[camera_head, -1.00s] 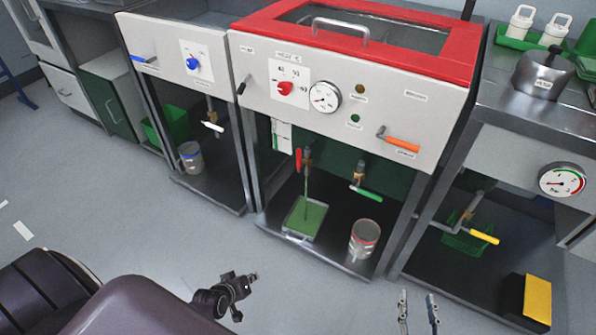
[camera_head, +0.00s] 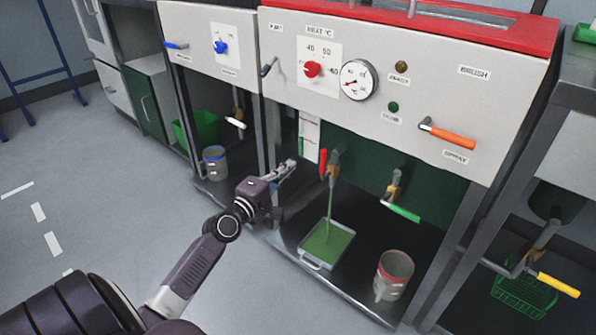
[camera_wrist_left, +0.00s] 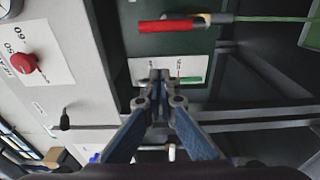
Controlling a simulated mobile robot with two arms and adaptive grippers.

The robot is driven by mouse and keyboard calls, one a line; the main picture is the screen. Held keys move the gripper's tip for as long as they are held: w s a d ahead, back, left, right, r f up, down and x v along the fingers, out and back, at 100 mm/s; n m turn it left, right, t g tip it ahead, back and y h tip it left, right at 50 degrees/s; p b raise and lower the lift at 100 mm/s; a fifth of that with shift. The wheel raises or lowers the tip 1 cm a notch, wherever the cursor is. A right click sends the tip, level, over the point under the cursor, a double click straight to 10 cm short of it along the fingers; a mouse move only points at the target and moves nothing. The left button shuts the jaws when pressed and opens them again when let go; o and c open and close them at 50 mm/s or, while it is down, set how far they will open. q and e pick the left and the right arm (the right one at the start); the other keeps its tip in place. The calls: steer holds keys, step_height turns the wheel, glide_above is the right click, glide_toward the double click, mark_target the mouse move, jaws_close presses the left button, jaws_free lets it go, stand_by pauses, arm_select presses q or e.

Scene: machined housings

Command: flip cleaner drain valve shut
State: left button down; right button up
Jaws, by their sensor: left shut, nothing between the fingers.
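The red-handled drain valve (camera_head: 323,163) is under the cleaner's front panel. Its handle stands upright, and a green stream (camera_head: 328,205) runs from its outlet into a shallow tray (camera_head: 315,262). In the left wrist view the red handle (camera_wrist_left: 170,25) lies across the top, clear of the fingers. My left gripper (camera_head: 288,170) is left of the valve and apart from it, at about the handle's height. In the left wrist view its fingertips (camera_wrist_left: 160,76) are together with nothing between them. My right gripper is out of view.
A green-handled valve (camera_head: 403,212) is right of the red one, with a can (camera_head: 392,275) below. An orange spray lever (camera_head: 447,136) and a red heat knob (camera_head: 311,69) are on the panel. A frame post (camera_head: 271,150) stands near my left gripper.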

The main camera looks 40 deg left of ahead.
arm_select(q)
steer(key=w+d, duration=0.3)
steer(key=w, duration=0.4)
steer(key=shift+w+d+b, duration=0.15)
steer(key=shift+w+b, duration=0.1)
steer(key=shift+b, duration=0.1)
